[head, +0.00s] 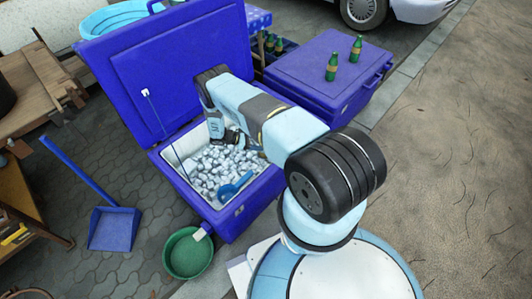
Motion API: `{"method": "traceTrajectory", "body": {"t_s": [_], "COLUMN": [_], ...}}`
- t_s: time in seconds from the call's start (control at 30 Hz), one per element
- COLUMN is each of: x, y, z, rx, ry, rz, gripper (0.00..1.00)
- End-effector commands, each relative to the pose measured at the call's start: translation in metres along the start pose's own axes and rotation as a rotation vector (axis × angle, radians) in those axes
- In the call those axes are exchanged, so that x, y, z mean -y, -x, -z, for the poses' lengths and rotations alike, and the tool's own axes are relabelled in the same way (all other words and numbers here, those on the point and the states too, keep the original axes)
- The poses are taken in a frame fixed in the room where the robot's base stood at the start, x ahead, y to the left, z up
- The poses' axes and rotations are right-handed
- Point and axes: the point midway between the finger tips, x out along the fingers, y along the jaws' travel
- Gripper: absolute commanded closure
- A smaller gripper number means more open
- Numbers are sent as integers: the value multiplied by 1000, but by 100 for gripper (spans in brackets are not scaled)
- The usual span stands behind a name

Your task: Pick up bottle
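Two green bottles with yellowish labels stand upright on the closed blue cooler: a nearer bottle (332,67) and a farther bottle (356,48). My arm reaches over the open blue cooler (236,215), which is filled with ice (215,172). My gripper (234,140) points down inside the open cooler, close to the ice at its far side. The fingers are small, dark and partly hidden by my arm, so I cannot tell whether they are open or hold anything. The gripper is well to the left of the two standing bottles.
The closed blue cooler (300,77) stands right of the open one, whose raised lid (165,70) is behind. A blue scoop (235,186) lies on the ice. A green basin (188,252) and blue dustpan (113,228) are on the paving. The ground at right is clear.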

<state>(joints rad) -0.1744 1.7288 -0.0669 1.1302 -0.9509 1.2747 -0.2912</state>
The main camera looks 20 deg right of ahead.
Motion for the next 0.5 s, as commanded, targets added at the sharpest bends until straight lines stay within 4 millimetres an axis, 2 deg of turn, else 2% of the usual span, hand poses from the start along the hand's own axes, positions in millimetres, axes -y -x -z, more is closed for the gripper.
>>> {"method": "traceTrajectory", "body": {"t_s": [0.17,0.5], "x": [-1,-4], "y": [-11,-51], "z": [-1,-2], "rx": [0,0], "ry": [-1,0], "rz": [1,0], "gripper": [31,31]}}
